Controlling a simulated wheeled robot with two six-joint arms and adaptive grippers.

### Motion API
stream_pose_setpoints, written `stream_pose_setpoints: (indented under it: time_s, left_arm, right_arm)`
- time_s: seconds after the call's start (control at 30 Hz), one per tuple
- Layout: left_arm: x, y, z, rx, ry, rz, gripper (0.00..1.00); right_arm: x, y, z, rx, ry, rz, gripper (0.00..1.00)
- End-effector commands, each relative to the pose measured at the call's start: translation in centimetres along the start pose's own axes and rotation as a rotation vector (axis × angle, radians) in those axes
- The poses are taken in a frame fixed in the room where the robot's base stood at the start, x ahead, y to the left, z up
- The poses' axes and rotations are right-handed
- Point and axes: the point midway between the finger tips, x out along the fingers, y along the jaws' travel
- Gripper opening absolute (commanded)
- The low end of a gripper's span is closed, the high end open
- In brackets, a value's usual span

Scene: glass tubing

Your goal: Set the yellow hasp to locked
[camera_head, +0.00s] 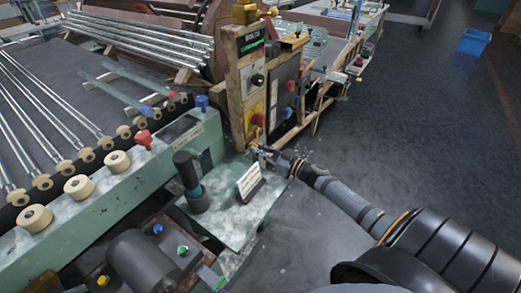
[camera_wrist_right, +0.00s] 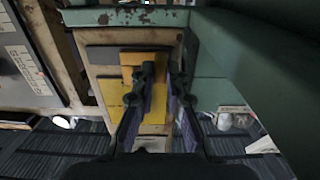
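My right gripper (camera_head: 258,150) is at the foot of the post, just below the yellow plate. In the wrist view its fingers (camera_wrist_right: 163,78) are apart, with a gap between them, and partly cover the yellow panel. My left gripper is not in view.
A black panel (camera_head: 286,92) with coloured knobs adjoins the post. A green machine bed (camera_head: 110,190) with rollers and glass tubes stands at left. Open floor (camera_head: 400,130) lies at right.

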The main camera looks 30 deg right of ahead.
Motion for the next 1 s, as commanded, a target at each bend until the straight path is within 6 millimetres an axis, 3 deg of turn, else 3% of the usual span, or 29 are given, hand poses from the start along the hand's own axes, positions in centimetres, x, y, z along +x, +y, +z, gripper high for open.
stream_pose_setpoints:
  time_s: [0.43,0.7,0.93,0.97,1.0]
  left_arm:
    - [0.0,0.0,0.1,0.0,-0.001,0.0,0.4]
    - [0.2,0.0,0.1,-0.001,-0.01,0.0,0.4]
    - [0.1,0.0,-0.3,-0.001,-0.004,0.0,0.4]
    - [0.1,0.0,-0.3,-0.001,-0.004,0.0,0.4]
    - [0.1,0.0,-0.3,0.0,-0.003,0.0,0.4]
  right_arm:
    - [0.0,0.0,0.0,0.0,0.0,-0.001,0.0]
    - [0.0,2.9,0.0,-0.002,0.0,0.001,0.0]
    - [0.0,3.0,-0.1,-0.001,0.0,0.003,0.0]
    - [0.0,3.0,-0.1,-0.001,0.0,0.004,0.15]
    - [0.0,3.0,-0.1,-0.001,0.0,0.004,0.21]
